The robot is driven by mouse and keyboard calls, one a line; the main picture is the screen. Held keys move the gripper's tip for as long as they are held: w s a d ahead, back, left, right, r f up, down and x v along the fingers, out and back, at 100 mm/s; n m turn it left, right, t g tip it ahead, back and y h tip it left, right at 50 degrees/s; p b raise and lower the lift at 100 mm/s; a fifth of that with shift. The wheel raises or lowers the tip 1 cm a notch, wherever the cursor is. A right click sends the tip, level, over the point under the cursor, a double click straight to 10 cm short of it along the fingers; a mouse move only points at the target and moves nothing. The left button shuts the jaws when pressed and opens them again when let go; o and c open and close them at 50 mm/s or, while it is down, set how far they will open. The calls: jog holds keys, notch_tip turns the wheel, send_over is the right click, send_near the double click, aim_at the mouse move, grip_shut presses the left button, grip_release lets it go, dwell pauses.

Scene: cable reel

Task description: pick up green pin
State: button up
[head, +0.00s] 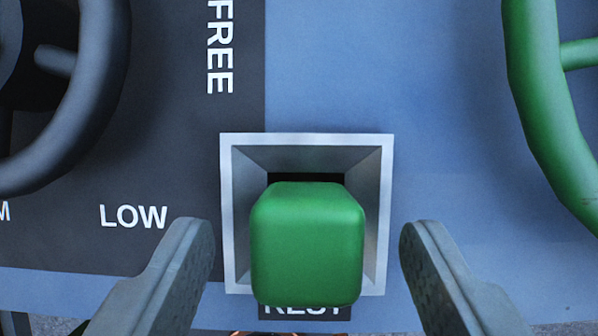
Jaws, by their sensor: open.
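The green pin (307,243) shows as a rounded green block in the middle of the head view. It stands up from a square grey-framed recess (227,190) in the panel, and its lower end is hidden. My gripper (307,240) is open, with one dark grey finger to the left of the pin and one to the right. Clear gaps lie between the pin and both fingers. The pin partly covers a label that seems to read REST (307,310).
A black handwheel (108,75) is at the upper left and a green handwheel (540,95) at the upper right. The panel (400,60) is dark with LOW and FREE labels on the left and blue on the right. The blue area above the recess is clear.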

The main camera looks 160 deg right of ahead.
jog(key=shift+x, duration=1.2)
jog(key=shift+c, duration=0.5)
jog(key=shift+r, duration=0.1)
grip_shut()
notch_tip(320, 180, up, 29)
dwell(1.1)
